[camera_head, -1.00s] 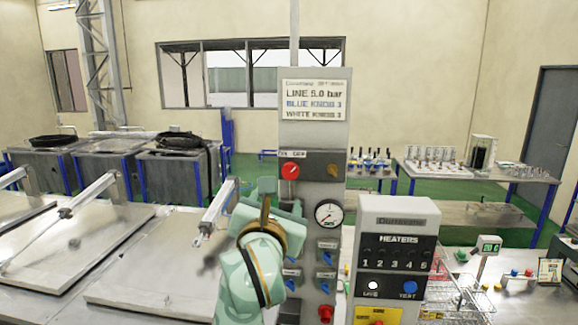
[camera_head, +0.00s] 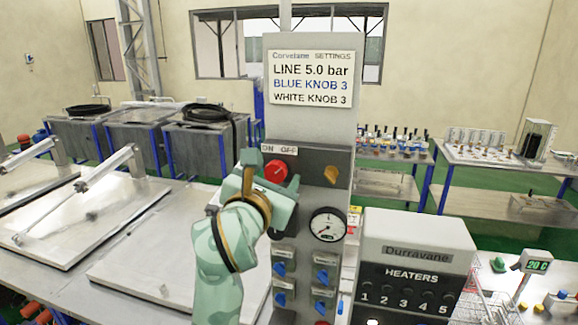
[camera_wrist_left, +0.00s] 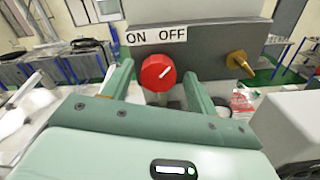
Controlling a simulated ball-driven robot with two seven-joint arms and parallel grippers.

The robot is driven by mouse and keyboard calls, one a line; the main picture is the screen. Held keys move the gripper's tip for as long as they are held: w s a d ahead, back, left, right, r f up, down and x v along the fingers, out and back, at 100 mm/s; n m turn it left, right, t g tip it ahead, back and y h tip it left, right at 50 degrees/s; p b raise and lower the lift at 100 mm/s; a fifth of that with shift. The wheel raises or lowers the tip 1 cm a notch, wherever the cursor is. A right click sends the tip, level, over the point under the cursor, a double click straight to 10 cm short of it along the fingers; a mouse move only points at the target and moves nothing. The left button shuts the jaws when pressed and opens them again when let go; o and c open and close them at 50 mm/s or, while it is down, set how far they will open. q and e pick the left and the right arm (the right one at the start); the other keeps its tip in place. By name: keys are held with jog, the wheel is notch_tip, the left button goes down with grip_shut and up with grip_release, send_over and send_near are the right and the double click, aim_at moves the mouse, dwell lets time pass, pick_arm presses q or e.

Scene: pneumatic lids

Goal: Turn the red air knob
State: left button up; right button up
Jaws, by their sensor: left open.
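The red air knob (camera_head: 276,171) sits on the dark panel of the grey column, below a label (camera_head: 279,149) reading ON and OFF. In the left wrist view the red knob (camera_wrist_left: 158,73) shows between my two fingers, its white mark pointing up and right toward OFF. My left gripper (camera_head: 270,182) is open in front of the panel, with a finger on each side of the knob. I cannot tell whether either finger touches it. My right gripper is not in view.
A brass knob (camera_head: 331,174) sticks out right of the red one. Below are a pressure gauge (camera_head: 327,225) and several blue knobs (camera_head: 321,277). The heaters box (camera_head: 418,254) stands close on the right. Metal lids (camera_head: 90,220) lie on the left.

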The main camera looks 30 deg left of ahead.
pick_arm(q)
jog(key=shift+w, duration=0.25)
jog(key=shift+s+a+r, duration=0.1)
jog(key=shift+s, duration=0.25)
jog(key=shift+c, duration=1.2)
jog(key=c, duration=0.8)
jog(key=shift+o, duration=0.2)
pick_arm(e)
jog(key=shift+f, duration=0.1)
